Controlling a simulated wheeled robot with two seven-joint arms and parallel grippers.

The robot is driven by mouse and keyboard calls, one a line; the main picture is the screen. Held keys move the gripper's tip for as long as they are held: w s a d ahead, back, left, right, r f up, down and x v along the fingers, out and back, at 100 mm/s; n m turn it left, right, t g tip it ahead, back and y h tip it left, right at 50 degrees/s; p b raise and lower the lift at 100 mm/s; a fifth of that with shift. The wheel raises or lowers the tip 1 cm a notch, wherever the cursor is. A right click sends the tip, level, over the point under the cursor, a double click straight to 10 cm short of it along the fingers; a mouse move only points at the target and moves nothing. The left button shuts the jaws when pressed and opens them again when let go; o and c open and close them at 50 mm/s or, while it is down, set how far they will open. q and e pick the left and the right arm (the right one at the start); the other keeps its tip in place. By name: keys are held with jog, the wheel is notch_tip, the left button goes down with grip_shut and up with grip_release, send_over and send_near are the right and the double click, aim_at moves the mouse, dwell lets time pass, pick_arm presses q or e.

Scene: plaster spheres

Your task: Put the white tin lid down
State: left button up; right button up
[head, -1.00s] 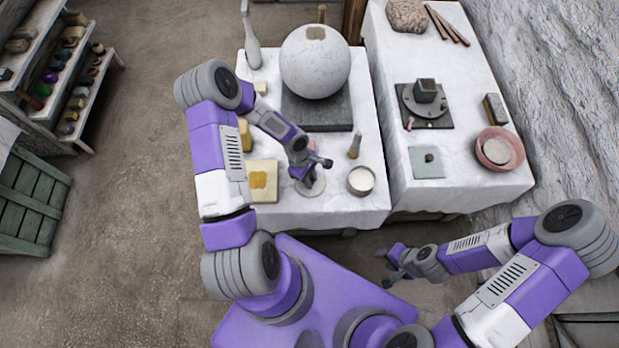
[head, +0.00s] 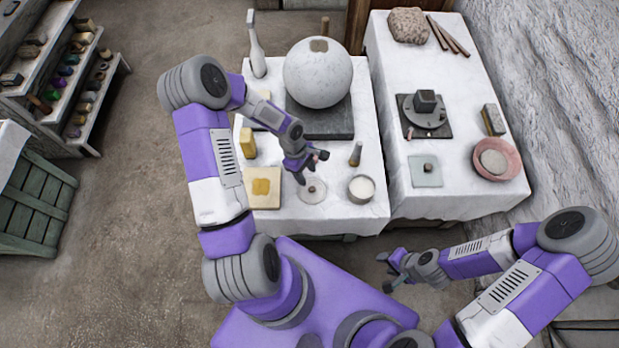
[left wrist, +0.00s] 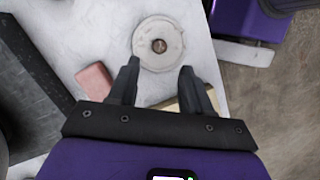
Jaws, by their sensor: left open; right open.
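The white tin lid (head: 318,196), a flat round disc with a small brown knob, lies on the left white-topped table near its front edge. In the left wrist view the lid (left wrist: 147,58) lies flat, just beyond the fingertips. My left gripper (head: 312,168) is open and empty; its fingers (left wrist: 159,72) point toward the lid with the knob clear of them. An open round tin (head: 361,188) with pale contents stands to the right of the lid. My right gripper (head: 384,272) is open and empty, in front of the tables.
A yellow-stained board (head: 262,198) lies left of the lid. A pink block (left wrist: 95,81) lies near it in the wrist view. A large plaster sphere (head: 318,72) stands behind on a dark slab (head: 325,127). A small upright brass-coloured piece (head: 356,155) stands behind the tin.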

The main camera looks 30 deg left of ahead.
pick_arm(q)
jog(key=s+d+f+m, duration=0.2)
jog(key=s+d+m, duration=0.3)
jog(key=d+m, duration=0.2)
jog(key=s+d+f+m+h, duration=0.1)
jog(key=s+d+f+m, duration=0.1)
jog(key=s+d+m, duration=0.4)
jog(key=d+m+p, duration=0.1)
jog(key=d+m, duration=0.1)
jog(key=shift+d+f+t, duration=0.2)
jog(key=shift+d+t, duration=0.1)
jog(key=shift+t, duration=0.1)
